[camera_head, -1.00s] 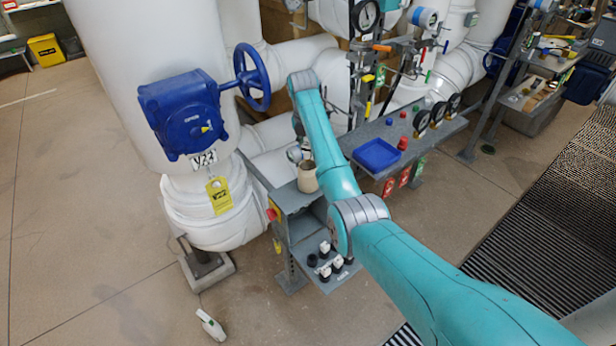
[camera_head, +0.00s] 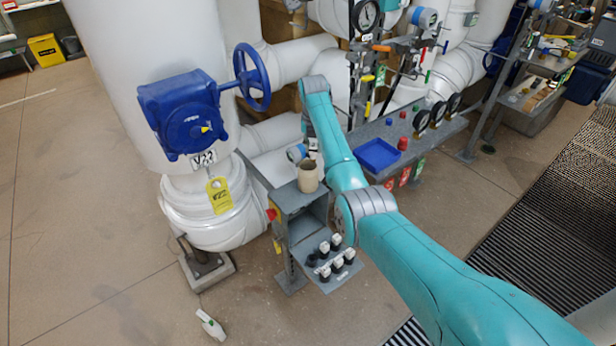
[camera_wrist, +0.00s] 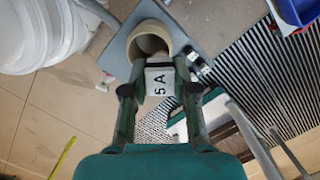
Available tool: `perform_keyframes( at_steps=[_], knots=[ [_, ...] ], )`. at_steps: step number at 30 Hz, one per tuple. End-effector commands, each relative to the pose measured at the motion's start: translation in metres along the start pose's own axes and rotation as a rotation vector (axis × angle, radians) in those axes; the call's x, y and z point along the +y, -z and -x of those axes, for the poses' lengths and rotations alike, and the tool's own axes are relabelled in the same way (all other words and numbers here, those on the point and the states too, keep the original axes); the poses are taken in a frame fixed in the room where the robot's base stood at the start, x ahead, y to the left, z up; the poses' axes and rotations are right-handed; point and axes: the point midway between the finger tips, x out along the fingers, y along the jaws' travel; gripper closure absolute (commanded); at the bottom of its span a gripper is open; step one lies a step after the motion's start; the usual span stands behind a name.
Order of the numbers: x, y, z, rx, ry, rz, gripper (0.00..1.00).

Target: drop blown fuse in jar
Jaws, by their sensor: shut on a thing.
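My gripper (camera_wrist: 158,70) is shut on a white block-shaped fuse (camera_wrist: 160,82) marked "5 A" in the wrist view. The beige open jar (camera_wrist: 132,44) is just beyond the fingertips, and the fuse overlaps its near rim in that view. Whether the fuse is above or beside the rim is hard to tell. In the head view the jar (camera_head: 308,178) stands upright on top of a grey box (camera_head: 291,198).
Several white-topped fuses in black holders (camera_head: 336,258) are on the low shelf of the grey box. A blue tray (camera_head: 377,155) and a red knob (camera_head: 403,143) are on the bench to the right. The blue valve with handwheel (camera_head: 183,113) and a white pipe stand left.

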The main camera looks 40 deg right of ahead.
Motion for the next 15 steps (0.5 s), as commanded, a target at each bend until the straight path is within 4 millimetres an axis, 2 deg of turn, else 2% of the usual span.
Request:
perform_keyframes(
  at_steps=[10,11,13,14,15],
  knots=[
    [0.0001,0.0002,-0.0027,-0.001,0.000,-0.001,0.98],
    [0.0001,0.0002,-0.0027,-0.001,0.000,-0.001,0.65],
    [0.0001,0.0003,-0.0026,-0.001,0.000,-0.001,0.47],
    [0.0001,0.0002,-0.0026,-0.001,0.000,-0.001,0.43],
    [0.0001,0.0003,-0.0026,-0.001,0.000,-0.001,0.43]
  ],
)
